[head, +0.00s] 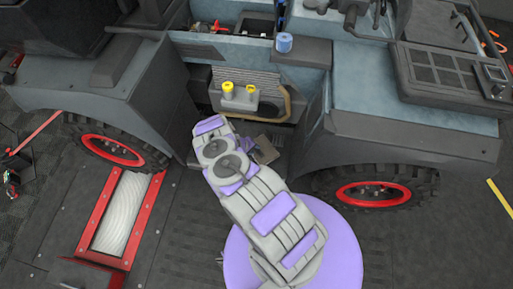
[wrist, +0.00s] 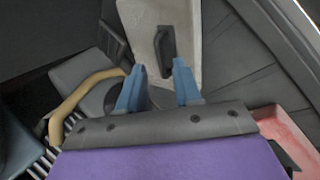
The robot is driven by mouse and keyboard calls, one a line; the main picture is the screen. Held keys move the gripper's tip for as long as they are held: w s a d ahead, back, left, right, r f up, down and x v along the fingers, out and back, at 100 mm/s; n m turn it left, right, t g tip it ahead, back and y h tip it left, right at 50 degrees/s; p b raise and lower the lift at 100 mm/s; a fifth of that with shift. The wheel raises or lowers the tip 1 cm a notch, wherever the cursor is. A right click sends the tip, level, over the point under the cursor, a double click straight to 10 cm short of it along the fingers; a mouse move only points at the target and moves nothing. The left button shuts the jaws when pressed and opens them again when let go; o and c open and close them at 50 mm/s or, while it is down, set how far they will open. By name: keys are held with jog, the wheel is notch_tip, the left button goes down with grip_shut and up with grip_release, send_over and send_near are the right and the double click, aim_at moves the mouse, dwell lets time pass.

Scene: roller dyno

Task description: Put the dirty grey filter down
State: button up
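My gripper (wrist: 158,75) shows in the wrist view as two blue fingers standing apart, with nothing held between them. Beyond the fingertips lies a pale grey-beige panel (wrist: 188,50) with a dark handle (wrist: 164,48). In the head view a small brownish-grey piece, perhaps this panel (head: 265,150), shows beside my arm, low at the vehicle's engine bay; my fingers are hidden there by the arm. I cannot clearly pick out a dirty grey filter in either view. A blue cylinder (head: 284,42) stands on the vehicle's ledge.
The engine bay holds a grey block with yellow caps (head: 227,88) and a tan curved hose (head: 288,105); the hose also shows in the wrist view (wrist: 75,98). Red-rimmed wheels (head: 112,150) flank the bay. A red-framed roller (head: 125,215) is at left.

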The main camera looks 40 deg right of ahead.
jog(key=w+a+r+y+p, duration=0.1)
jog(key=w+a+r, duration=0.2)
jog(key=a+r, duration=0.7)
jog(key=w+a+r+y+p, duration=0.15)
jog(key=a+r, duration=0.45)
jog(key=r, duration=0.7)
jog(key=s+a+r+y, duration=0.1)
jog(key=s+a+r, duration=0.2)
jog(key=r, duration=0.8)
jog(key=s+a+r+y, duration=0.1)
jog(key=s+a+r, duration=0.15)
jog(key=r, duration=0.85)
jog(key=s+a+r+g, duration=0.1)
jog(key=s+a+r, duration=0.1)
jog(key=s+r, duration=0.55)
jog(key=s+a+r, duration=0.2)
jog(key=s+r, duration=0.5)
jog(key=r, duration=0.1)
jog(key=s+a+r+y, duration=0.1)
jog(key=s+r, duration=0.1)
jog(key=s, duration=0.6)
jog(key=s+a+r+n+y, duration=0.1)
jog(key=s+r, duration=0.1)
jog(key=s, duration=0.7)
jog(key=shift+s+r, duration=0.2)
jog(key=shift+s, duration=0.05)
jog(key=shift+a+r+y, duration=0.1)
jog(key=shift+r+y, duration=0.05)
jog(key=shift+y, duration=0.1)
